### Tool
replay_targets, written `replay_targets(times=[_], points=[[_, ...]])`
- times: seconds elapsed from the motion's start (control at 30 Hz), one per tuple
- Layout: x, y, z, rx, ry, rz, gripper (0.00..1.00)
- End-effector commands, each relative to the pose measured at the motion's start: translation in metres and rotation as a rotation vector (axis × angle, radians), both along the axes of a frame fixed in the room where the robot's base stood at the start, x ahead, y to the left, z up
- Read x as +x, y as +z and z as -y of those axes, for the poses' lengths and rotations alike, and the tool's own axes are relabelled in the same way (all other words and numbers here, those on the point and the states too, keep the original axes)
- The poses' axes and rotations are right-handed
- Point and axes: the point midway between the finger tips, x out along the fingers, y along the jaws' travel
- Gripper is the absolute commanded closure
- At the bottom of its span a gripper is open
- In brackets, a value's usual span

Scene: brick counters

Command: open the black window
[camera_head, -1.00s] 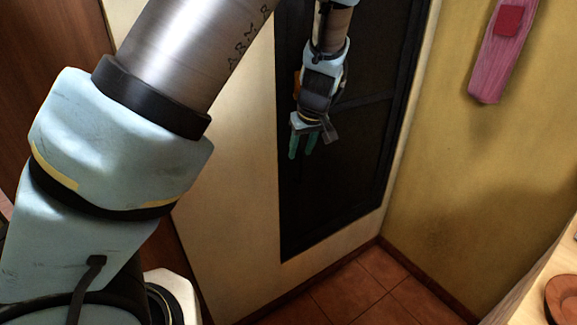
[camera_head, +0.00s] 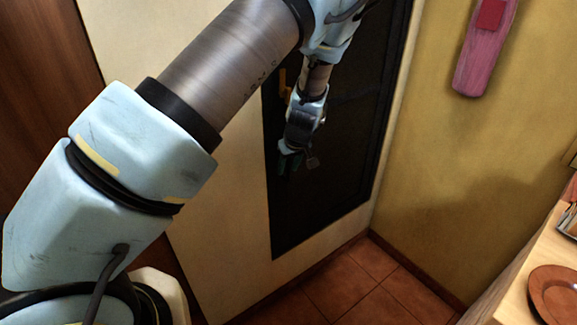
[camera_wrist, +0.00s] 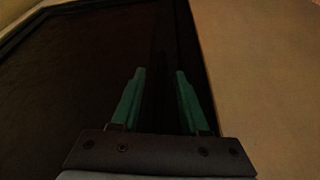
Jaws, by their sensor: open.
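The black window (camera_head: 340,180) is a tall dark panel in a cream wall, with a dark frame; it looks closed. My gripper (camera_head: 290,165) is in front of its left part, fingers pointing down in the head view. In the wrist view the two green fingers (camera_wrist: 160,78) are apart with nothing between them. The dark window (camera_wrist: 80,75) fills the left and middle there, and its right frame edge runs just beyond the right finger. I cannot tell whether the fingers touch the window. A small orange-brown piece (camera_head: 283,82) shows beside my wrist; I cannot tell whether it is a handle.
A yellow wall (camera_head: 470,170) meets the window wall at the right, with a pink board (camera_head: 484,50) hanging on it. A wooden counter (camera_head: 510,290) with a brown plate (camera_head: 560,295) stands at the lower right. The tiled floor (camera_head: 350,285) below the window is clear.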

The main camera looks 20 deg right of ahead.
Motion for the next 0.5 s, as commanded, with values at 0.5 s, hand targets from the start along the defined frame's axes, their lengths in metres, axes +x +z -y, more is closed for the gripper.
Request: replay_targets(times=[0.5], points=[[0.0002,-0.0014,0.0002,0.0,0.0,-0.001,0.81]])
